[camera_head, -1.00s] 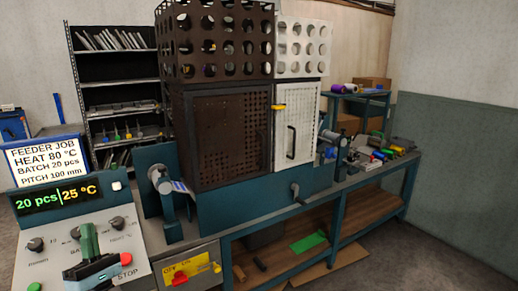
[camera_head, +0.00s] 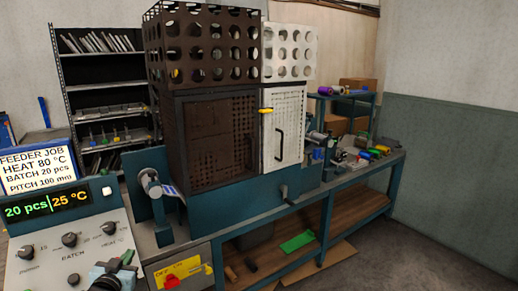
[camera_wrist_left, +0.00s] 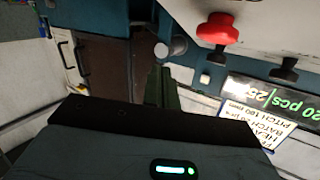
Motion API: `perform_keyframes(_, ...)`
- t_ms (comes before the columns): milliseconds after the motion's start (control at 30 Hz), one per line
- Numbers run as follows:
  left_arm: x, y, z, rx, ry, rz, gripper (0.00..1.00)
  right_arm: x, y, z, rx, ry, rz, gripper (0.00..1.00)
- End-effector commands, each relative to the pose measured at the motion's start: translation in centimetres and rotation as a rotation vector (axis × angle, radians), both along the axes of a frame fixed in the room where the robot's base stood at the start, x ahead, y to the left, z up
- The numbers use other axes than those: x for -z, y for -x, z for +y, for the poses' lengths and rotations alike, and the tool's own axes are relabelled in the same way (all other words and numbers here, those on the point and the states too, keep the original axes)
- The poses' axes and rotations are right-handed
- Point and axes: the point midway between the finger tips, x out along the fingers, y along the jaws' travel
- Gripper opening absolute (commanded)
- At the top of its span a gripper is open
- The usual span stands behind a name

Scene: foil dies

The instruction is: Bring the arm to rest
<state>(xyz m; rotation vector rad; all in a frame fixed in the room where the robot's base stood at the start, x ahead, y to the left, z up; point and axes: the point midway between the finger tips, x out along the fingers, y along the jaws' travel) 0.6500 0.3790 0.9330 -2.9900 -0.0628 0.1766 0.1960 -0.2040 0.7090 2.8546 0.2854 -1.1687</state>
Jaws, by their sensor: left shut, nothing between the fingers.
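My left gripper (camera_head: 122,262) shows at the bottom edge of the head view, in front of the grey control panel (camera_head: 50,255). Most of its arm is cut off by the frame. In the left wrist view its green fingers (camera_wrist_left: 161,86) are together, with nothing between them. The red stop knob (camera_wrist_left: 218,29) and the display (camera_wrist_left: 275,103) of the panel show to their right in that view. My right gripper is not in view.
A perforated cabinet with a brown door (camera_head: 222,135) and a white door (camera_head: 284,125) stands on the teal bench. A roller (camera_head: 150,183) sits at its left. Spools (camera_head: 375,151) lie on the bench at right. The floor at lower right is clear.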

Motion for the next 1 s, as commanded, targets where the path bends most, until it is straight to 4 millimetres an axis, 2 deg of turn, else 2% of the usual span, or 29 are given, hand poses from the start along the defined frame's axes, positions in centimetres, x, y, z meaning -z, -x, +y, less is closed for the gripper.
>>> perform_keyframes(133,2.4,0.5,1.2,-0.023,-0.214,0.145,0.00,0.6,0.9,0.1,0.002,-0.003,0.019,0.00)
perform_keyframes(200,4.6,2.1,0.0,-0.004,-0.206,0.172,0.00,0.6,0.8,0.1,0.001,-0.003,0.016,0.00)
perform_keyframes(367,8.6,5.7,-2.2,0.032,-0.184,0.221,0.00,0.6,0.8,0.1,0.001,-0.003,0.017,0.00)
perform_keyframes(467,11.4,8.6,-3.9,0.058,-0.166,0.261,0.00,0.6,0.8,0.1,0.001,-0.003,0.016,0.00)
perform_keyframes(567,14.6,12.7,-5.9,0.087,-0.140,0.312,0.00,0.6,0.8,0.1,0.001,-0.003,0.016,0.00)
perform_keyframes(700,18.7,19.7,-9.0,0.126,-0.092,0.393,0.00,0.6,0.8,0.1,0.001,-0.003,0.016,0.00)
perform_keyframes(833,21.4,26.5,-11.6,0.153,-0.040,0.468,0.00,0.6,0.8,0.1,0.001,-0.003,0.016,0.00)
perform_keyframes(1000,23.2,35.4,-14.6,0.173,0.030,0.564,0.00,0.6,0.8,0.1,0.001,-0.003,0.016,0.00)
